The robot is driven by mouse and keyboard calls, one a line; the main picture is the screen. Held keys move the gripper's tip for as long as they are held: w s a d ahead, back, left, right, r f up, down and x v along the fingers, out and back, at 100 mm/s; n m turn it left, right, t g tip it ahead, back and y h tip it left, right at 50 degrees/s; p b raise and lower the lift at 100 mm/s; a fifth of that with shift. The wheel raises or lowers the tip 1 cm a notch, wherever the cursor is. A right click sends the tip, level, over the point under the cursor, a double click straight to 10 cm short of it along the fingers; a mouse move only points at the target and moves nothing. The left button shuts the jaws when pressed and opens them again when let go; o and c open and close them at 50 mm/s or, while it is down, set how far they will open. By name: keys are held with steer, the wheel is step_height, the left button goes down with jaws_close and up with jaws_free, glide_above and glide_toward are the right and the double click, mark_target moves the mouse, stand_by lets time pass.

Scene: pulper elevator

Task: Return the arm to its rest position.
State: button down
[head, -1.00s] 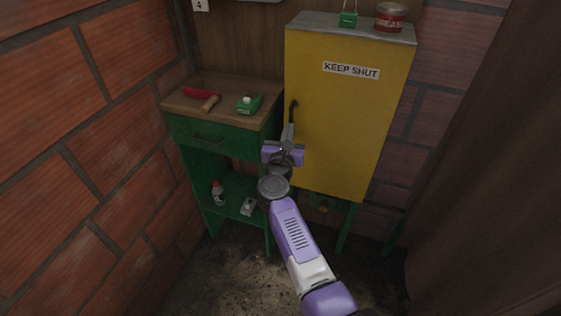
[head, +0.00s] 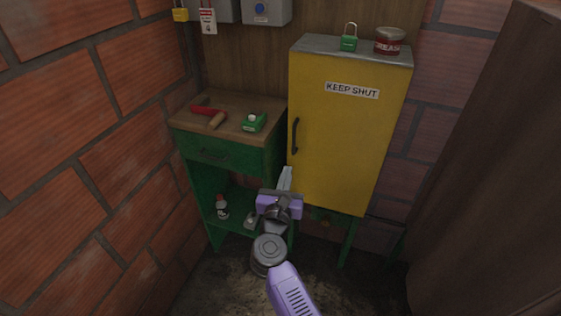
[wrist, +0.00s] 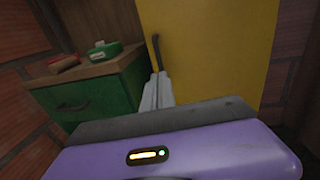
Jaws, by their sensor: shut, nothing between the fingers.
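My gripper (head: 286,180) is shut and empty, in the head view just below and left of the yellow cabinet's door handle. In the wrist view its closed fingers (wrist: 157,92) point toward the yellow door (wrist: 205,50), with the dark handle (wrist: 156,52) just beyond their tips. I cannot tell the exact gap, but the handle stands clear of the fingers in the head view.
A green padlock (head: 349,42) and red tin (head: 389,41) sit on the cabinet. Brick walls close in left.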

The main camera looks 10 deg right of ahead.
step_height(320, 180, up, 6)
steer(key=a+n+t, duration=0.2)
steer(key=n+t, duration=0.1)
steer(key=n, duration=0.3)
steer(key=s+d+r+n+t+y, duration=0.1)
steer(key=s+r+n+t+y, duration=0.15)
steer(key=s+n, duration=0.75)
steer(key=s+d+f+n+g+y, duration=0.1)
steer(key=s+f+n+g, duration=0.1)
steer(key=s+n, duration=0.6)
steer(key=s+d+f+n+g+y, duration=0.1)
steer(key=s+n, duration=0.7)
steer(key=s, duration=1.2)
steer(key=s+d+f+n+g+y, duration=0.2)
steer(key=s+n, duration=0.6)
steer(key=s, duration=0.6)
steer(key=shift+d+f+n+g+y, duration=0.35)
steer(key=shift+d+g, duration=0.35)
steer(key=shift+g, duration=0.25)
steer(key=shift+s, duration=0.1)
